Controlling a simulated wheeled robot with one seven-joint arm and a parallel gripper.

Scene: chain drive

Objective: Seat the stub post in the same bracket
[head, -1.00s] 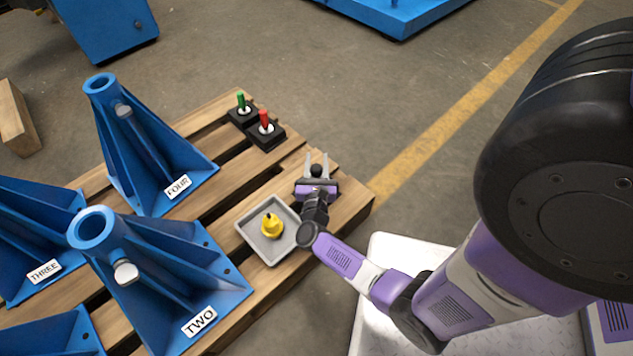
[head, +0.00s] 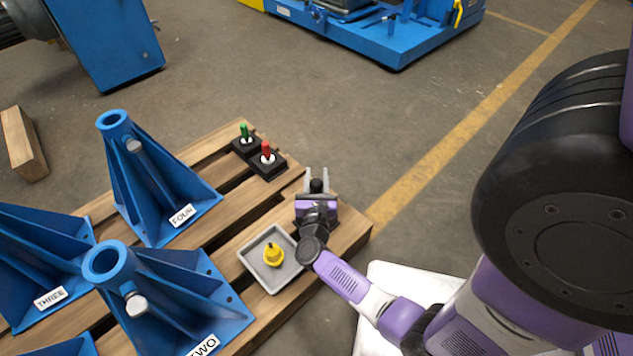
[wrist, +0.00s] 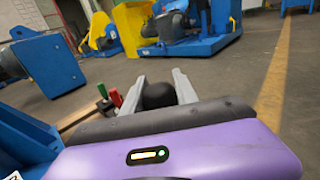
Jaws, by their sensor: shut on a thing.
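My gripper (head: 317,173) is above the pallet's right corner, just behind the grey tray in the head view. Its fingers are closed around a black round-topped piece (head: 316,187). In the wrist view the dark rounded top (wrist: 158,95) sits between the two grey fingers; its lower part is hidden, and I cannot tell whether it is the stub post. Blue brackets with round sockets stand on the left: FOUR (head: 155,190), TWO (head: 180,300) and THREE (head: 40,255). FOUR and TWO each have a light-ended rod at the side. The gripper is well apart from them.
The grey tray (head: 248,259) holds a yellow piece (head: 273,256). A red-handled block (head: 267,160) and a green-handled block (head: 246,141) sit at the pallet's back edge. The slatted pallet (head: 345,225) has gaps.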

